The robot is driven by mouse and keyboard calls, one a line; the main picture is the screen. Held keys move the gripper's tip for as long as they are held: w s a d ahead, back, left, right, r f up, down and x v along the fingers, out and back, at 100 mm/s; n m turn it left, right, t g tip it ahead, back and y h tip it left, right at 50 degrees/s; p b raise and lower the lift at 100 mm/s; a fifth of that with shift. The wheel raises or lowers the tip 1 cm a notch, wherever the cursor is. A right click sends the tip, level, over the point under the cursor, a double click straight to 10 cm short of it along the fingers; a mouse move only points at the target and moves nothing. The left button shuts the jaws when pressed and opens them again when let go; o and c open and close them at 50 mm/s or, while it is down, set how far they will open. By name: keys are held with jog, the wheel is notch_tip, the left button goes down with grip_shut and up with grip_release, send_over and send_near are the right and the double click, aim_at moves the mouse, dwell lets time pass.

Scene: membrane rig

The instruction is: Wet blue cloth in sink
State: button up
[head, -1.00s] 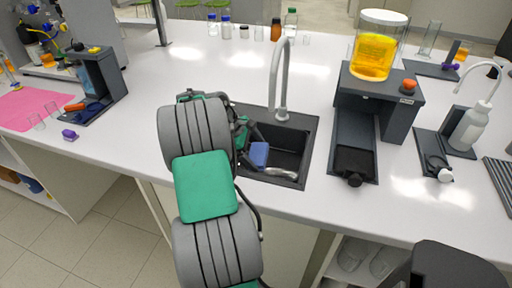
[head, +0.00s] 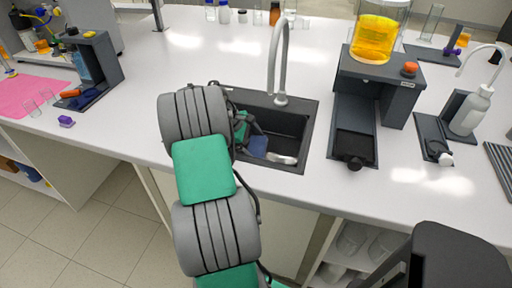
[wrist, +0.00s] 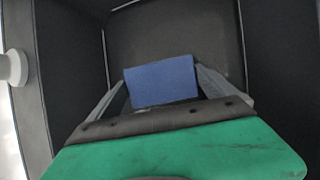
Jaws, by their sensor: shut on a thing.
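The blue cloth (wrist: 162,82) is a flat blue rectangle between the fingertips of my gripper (wrist: 160,88) in the wrist view. My gripper is shut on it. In the head view the cloth (head: 257,146) shows inside the black sink (head: 290,167), left of the middle, with my arm partly in front. Dark sink walls surround the gripper in the wrist view. A tall grey tap (head: 280,70) stands at the sink's back edge. Whether the cloth touches the sink floor I cannot tell.
A silvery piece (head: 284,159) lies in the sink's front right part. A dark stand with an orange-yellow liquid vessel (head: 374,38) is right of the sink. A white wash bottle (head: 470,112) stands farther right. The white bench left of my arm is mostly clear.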

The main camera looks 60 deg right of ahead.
aim_at(255, 147)
notch_tip(255, 147, up, 16)
jog(key=p, duration=1.8)
jog(key=shift+r, duration=0.25)
dwell(1.3)
jog(key=shift+r+p, duration=0.85)
jog(key=shift+r, duration=1.15)
